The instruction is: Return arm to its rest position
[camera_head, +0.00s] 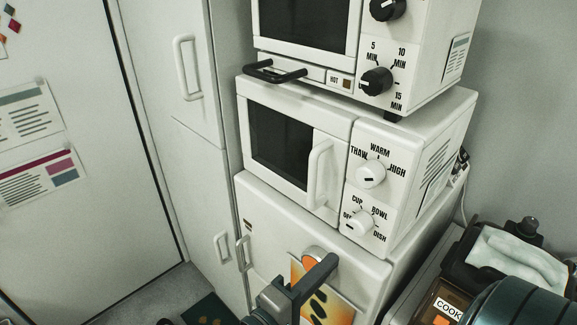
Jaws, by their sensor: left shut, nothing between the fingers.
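My left gripper (304,287) shows at the bottom centre, dark grey, with its fingers shut and nothing held. It is in front of the small white fridge (290,228), overlapping an orange and yellow picture (341,310) on the fridge door. I cannot tell whether it touches the door. The rest of this arm is mostly cut off by the bottom edge. My right gripper is not in view.
A white microwave (335,127) with a closed door stands on the fridge, and a toaster oven (432,73) sits on top. Tall cabinets (180,100) stand left. A box labelled "COOK" (446,308) and a pale cloth (515,255) are at right.

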